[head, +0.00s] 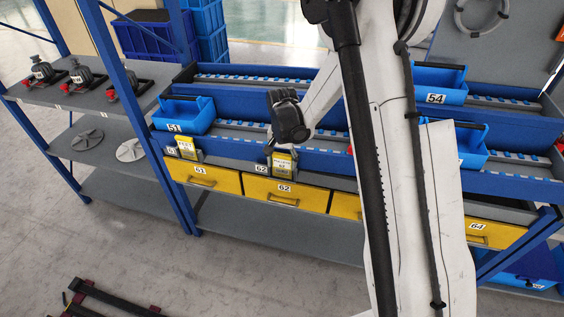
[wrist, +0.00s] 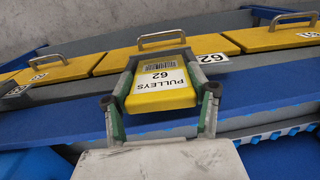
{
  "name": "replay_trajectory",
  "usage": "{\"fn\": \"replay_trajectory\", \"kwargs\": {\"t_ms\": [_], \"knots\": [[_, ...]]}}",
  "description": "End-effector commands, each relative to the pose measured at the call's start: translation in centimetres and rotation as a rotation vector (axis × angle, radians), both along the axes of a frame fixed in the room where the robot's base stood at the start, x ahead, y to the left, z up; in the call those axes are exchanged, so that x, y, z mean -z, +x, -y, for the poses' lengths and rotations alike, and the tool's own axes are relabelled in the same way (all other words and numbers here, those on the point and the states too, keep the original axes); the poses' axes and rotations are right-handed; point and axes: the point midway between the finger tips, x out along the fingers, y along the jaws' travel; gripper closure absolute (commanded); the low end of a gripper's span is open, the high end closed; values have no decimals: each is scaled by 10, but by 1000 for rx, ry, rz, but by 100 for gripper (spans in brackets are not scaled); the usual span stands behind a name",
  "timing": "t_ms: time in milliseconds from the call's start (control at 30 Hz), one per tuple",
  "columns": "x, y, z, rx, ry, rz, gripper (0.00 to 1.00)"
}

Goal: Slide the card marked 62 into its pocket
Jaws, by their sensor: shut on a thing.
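The card marked 62 (wrist: 160,90) is yellow with a white label reading PULLEYS 62. My gripper (wrist: 161,78) is shut on it, one finger along each side. In the head view the card (head: 282,165) hangs upright at the front of the blue rack, with my gripper (head: 284,151) at its upper part. A white 62 label (head: 262,169) is on the rail just left of the card, and also shows in the wrist view (wrist: 213,58). The pocket itself is hidden behind the card and fingers; I cannot tell how far the card is in it.
Yellow drawer 62 (head: 286,193) is just below the card, beside drawer 61 (head: 200,177). Another yellow card (head: 186,147) stands at the left on the rail. Blue bin 51 (head: 184,115) and bin 54 (head: 438,82) sit on the rack. My arm hides the middle right.

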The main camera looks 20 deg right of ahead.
Motion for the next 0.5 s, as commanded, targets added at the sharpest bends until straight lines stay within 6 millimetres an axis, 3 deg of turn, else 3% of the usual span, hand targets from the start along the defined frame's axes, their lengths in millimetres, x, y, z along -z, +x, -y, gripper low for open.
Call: {"fn": "replay_trajectory", "kwargs": {"t_ms": [267,300,433,500], "knots": [[0,0,0,0,0,0,61],[0,0,0,0,0,0,41],[0,0,0,0,0,0,24],[0,0,0,0,0,0,24]]}}
